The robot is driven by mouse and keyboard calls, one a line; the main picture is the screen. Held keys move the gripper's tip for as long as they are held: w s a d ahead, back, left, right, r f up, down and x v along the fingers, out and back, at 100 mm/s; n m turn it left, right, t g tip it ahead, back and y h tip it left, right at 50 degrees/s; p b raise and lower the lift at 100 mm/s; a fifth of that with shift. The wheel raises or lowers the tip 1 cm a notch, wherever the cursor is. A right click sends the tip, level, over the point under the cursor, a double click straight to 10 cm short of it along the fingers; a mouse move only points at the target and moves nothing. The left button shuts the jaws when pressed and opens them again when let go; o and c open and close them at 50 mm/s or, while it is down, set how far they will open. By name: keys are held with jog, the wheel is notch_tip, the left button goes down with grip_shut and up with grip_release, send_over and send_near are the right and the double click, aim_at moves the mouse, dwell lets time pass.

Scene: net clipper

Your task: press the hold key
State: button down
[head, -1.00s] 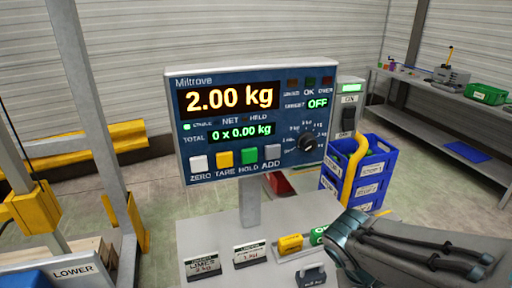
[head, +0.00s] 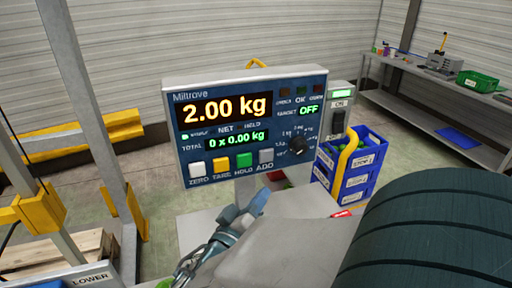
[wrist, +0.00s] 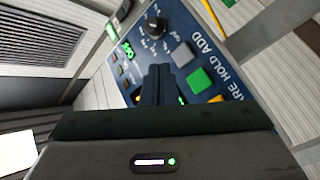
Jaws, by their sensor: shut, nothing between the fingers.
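The hold key is the green square key (head: 244,161) above the word HOLD, in the bottom row of the blue scale panel (head: 250,120). It shows again in the wrist view (wrist: 199,81), right of my fingers. A yellow TARE key (head: 221,166) and a grey ADD key (head: 266,156) flank it. The display (head: 225,108) reads 2.00 kg; the green lamp at its lower left is lit. My gripper (head: 260,198) is below the key row in the head view. In the wrist view its fingers (wrist: 158,85) are together, pointing at the panel; contact with a key cannot be seen.
A black knob (head: 297,146) is at the panel's right. A switch box (head: 339,115) stands beside the panel. Blue crates (head: 350,165) stand behind at right, and a grey bench (head: 430,95) is farther back. A yellow-and-grey frame (head: 90,120) stands at left.

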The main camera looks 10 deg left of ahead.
aim_at(244, 160)
jog(key=shift+a+r, duration=0.1)
jog(key=shift+a, duration=0.05)
jog(key=shift+w+a, duration=0.75)
jog(key=shift+w, duration=0.5)
jog(key=shift+w+a, duration=0.8)
jog(key=shift+w, duration=0.45)
jog(key=shift+w+a, duration=0.75)
jog(key=shift+w, duration=0.5)
jog(key=shift+b, duration=0.5)
jog(key=shift+w+a+b, duration=0.2)
jog(key=shift+w+b, duration=0.1)
jog(key=shift+b, duration=0.05)
